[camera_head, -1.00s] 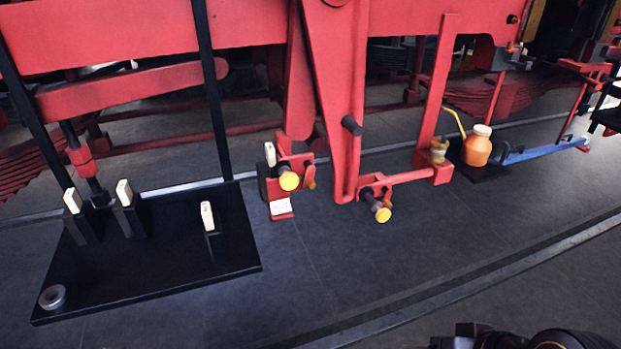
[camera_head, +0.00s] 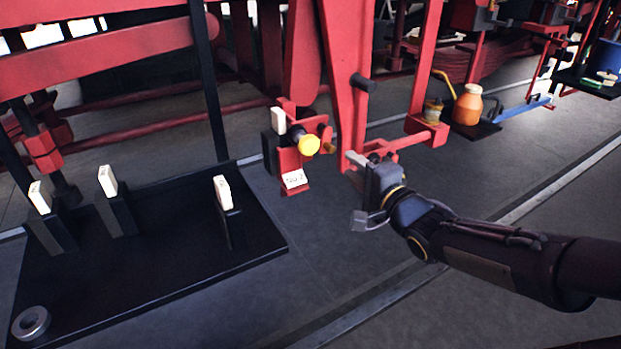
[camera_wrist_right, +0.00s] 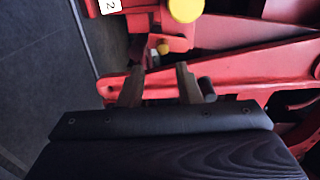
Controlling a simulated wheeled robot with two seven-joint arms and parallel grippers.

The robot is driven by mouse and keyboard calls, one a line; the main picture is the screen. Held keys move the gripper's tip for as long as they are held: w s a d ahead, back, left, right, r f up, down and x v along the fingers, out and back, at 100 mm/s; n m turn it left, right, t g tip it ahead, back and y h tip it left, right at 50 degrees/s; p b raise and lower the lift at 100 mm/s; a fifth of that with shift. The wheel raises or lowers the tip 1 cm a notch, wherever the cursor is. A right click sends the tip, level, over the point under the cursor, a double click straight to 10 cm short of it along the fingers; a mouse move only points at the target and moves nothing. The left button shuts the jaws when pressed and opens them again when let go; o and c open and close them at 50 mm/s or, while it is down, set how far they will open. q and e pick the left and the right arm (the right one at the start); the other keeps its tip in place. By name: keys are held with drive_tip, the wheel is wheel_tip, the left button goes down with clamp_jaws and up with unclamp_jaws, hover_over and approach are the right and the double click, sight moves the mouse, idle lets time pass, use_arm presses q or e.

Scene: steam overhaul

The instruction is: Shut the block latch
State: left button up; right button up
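A red bracket with a yellow knob (camera_head: 309,145) and a white-topped dark block (camera_head: 278,121) hangs under the red frame, above a white label (camera_head: 294,179). I cannot tell for certain which part is the block latch. The wrist view shows a large yellow knob (camera_wrist_right: 185,8) at the top and a smaller yellow knob (camera_wrist_right: 163,48) beyond my fingers. My right gripper (camera_head: 355,190) is right of and below the bracket, apart from it. Its two fingers (camera_wrist_right: 160,82) are spread with nothing visibly held. My left gripper is out of view.
A black tray (camera_head: 150,268) with several white-topped posts and a metal ring (camera_head: 31,322) lies at left. A red beam (camera_head: 345,80) hangs right of the bracket. An orange bottle (camera_head: 467,104) stands farther right. The floor in front is clear.

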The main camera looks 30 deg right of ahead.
sight(332, 151)
drive_tip(key=shift+w+a+r+b, duration=0.1)
drive_tip(key=shift+w+a+b, duration=0.05)
drive_tip(key=shift+w, duration=1.05)
drive_tip(key=shift+w+a+f+b, duration=0.1)
drive_tip(key=shift+w+a+b, duration=0.1)
drive_tip(key=shift+w, duration=1.05)
drive_tip(key=shift+w+a+r+b, duration=0.1)
drive_tip(key=shift+w+b, duration=0.05)
drive_tip(key=shift+w, duration=1.05)
drive_tip(key=shift+c, duration=0.4)
clamp_jaws()
drive_tip(key=shift+a, duration=0.1)
